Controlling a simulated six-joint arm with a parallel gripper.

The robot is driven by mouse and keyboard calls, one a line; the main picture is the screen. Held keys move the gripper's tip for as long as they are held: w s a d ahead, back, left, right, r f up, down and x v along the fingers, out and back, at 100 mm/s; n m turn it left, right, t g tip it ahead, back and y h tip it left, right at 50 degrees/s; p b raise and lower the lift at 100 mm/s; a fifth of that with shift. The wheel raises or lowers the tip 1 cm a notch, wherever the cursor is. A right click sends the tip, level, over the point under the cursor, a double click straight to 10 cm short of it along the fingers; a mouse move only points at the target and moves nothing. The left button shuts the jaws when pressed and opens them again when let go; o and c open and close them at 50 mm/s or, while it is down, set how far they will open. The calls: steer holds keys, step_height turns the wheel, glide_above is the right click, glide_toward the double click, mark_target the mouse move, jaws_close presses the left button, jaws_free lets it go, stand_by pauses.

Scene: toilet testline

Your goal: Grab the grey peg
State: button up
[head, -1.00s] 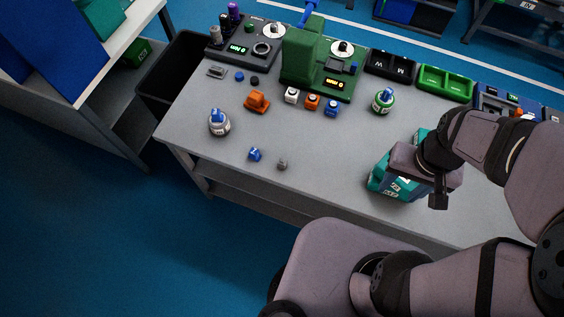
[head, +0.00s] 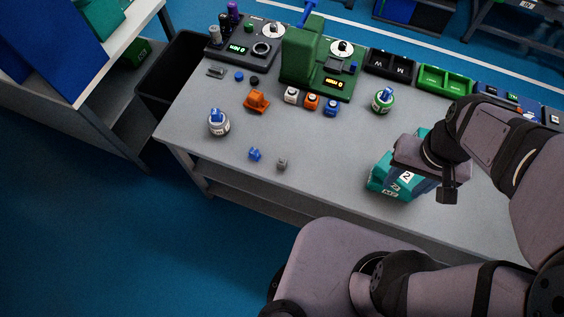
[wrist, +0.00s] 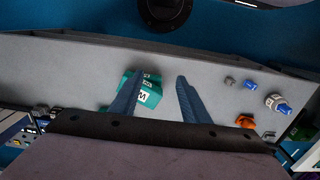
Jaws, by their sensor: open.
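The grey peg (head: 282,164) is a small grey piece standing on the bare front part of the grey table, just right of a small blue peg (head: 254,154). In the wrist view, the grey peg (wrist: 230,80) is right of both fingers, beside the blue peg (wrist: 250,86). My gripper (wrist: 158,80) is open, with its two long bluish fingers apart and nothing held. In the head view it is over the teal box, well right of the grey peg, and its fingertips are hard to make out.
The teal box (head: 380,184) with white labels is on the table below my gripper. A white bottle with a blue top (head: 218,123), an orange block (head: 257,100) and a green-and-white bottle (head: 382,100) stand farther back. Machines and trays line the rear edge.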

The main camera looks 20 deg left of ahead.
steer(key=w+a+r+n+t+y+b, duration=0.1)
steer(key=w+a+n+t+y+b, duration=0.2)
steer(key=w+a, duration=0.6)
steer(key=w+a+r+n+t+y+b, duration=0.15)
steer(key=w+a+t+b, duration=0.35)
steer(key=a, duration=0.7)
steer(key=a+r+t+y+b, duration=0.2)
steer(key=a+t+b, duration=0.1)
steer(key=a+b, duration=0.3)
steer(key=a+r+t+y+b, duration=0.1)
steer(key=a+r+t+b, duration=0.25)
steer(key=a, duration=0.45)
steer(key=m+t+h+b, duration=0.35)
steer(key=h+b, duration=0.35)
steer(key=b, duration=0.3)
glide_above(280, 165)
steer(key=s, duration=0.6)
step_height(280, 165, down, 6)
steer(key=shift+m+g+h, duration=0.25)
steer(key=shift+m+g, duration=0.05)
steer(key=shift+m, duration=0.2)
step_height(280, 165, down, 31)
steer(key=shift+d+f, duration=0.15)
steer(key=shift+w+f+p, duration=0.1)
steer(key=shift+w+p, duration=1.05)
steer(key=shift+w, duration=2.55)
jaws_close()
